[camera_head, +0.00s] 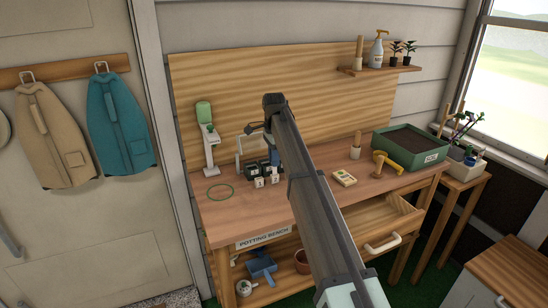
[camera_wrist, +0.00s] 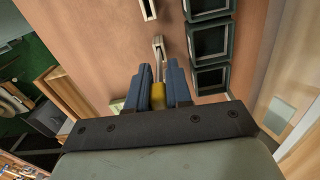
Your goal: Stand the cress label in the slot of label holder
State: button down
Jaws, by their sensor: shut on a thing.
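My gripper (camera_wrist: 159,78) has blue fingers and is shut on a small yellow piece, which I take to be the cress label (camera_wrist: 157,96). Its lettering cannot be read. Just beyond the fingertips in the wrist view is a pale, narrow block with a slot-like dark line, apparently a label holder (camera_wrist: 159,46). A similar block (camera_wrist: 148,10) lies farther up. In the head view two small pale holders (camera_head: 259,182) (camera_head: 275,180) with dark marks stand in front of the black pots. My arm hides most of the gripper there, and the label cannot be made out.
Several black square pots (camera_wrist: 211,42) stand in a row close to the right of the fingers. A green ring (camera_head: 220,192), a yellow packet (camera_head: 344,178) and a green soil tray (camera_head: 405,149) are on the bench (camera_head: 228,222). The drawer (camera_head: 375,225) is open at the front.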

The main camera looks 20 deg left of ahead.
jog(key=shift+f, duration=1.55)
dwell(1.0)
jog(key=c, duration=1)
grip_release()
jog(key=shift+o, duration=0.7)
jog(key=o, duration=0.5)
jog(key=shift+o, duration=0.2)
jog(key=shift+r, duration=0.15)
jog(key=shift+r, duration=3.3)
notch_tip(320, 180, up, 14)
